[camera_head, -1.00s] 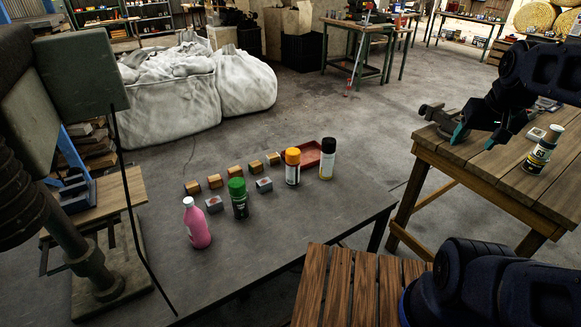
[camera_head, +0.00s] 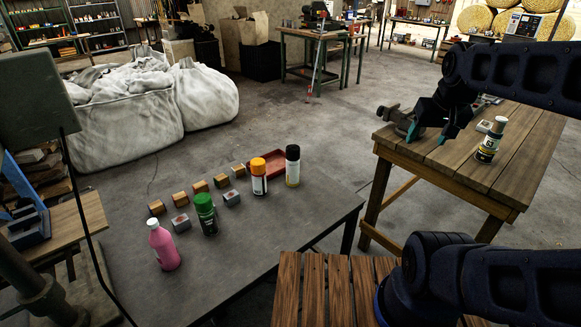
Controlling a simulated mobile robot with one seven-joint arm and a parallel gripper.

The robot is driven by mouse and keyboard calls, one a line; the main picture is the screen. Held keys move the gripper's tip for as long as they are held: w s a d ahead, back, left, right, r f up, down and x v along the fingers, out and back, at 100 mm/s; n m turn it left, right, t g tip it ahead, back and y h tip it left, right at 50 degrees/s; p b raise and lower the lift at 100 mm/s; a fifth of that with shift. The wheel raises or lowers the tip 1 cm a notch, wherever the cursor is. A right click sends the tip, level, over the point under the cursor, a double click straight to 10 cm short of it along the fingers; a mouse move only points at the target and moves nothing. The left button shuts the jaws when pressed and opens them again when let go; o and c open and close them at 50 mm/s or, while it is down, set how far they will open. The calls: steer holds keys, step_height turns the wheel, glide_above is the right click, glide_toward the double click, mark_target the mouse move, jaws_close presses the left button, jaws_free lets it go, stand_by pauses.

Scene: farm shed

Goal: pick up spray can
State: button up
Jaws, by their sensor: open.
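Several spray cans are in view, and I cannot tell which one the task means. On the grey table stand a green-capped can (camera_head: 206,215), an orange-capped can (camera_head: 259,178) and a black-capped can (camera_head: 292,167), all upright. Another can, pale-topped with a dark label (camera_head: 490,141), stands upright on the wooden workbench at the right. My gripper (camera_head: 428,136) points down over the left part of that bench, fingers apart and empty, to the left of the pale-topped can and apart from it.
A vise (camera_head: 392,116) sits at the corner of the wooden workbench (camera_head: 500,180). A slatted wooden surface (camera_head: 318,295) is in front. Open floor lies behind.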

stand_by(0.4)
steer(key=o, duration=0.5)
steer(key=shift+c, duration=0.2)
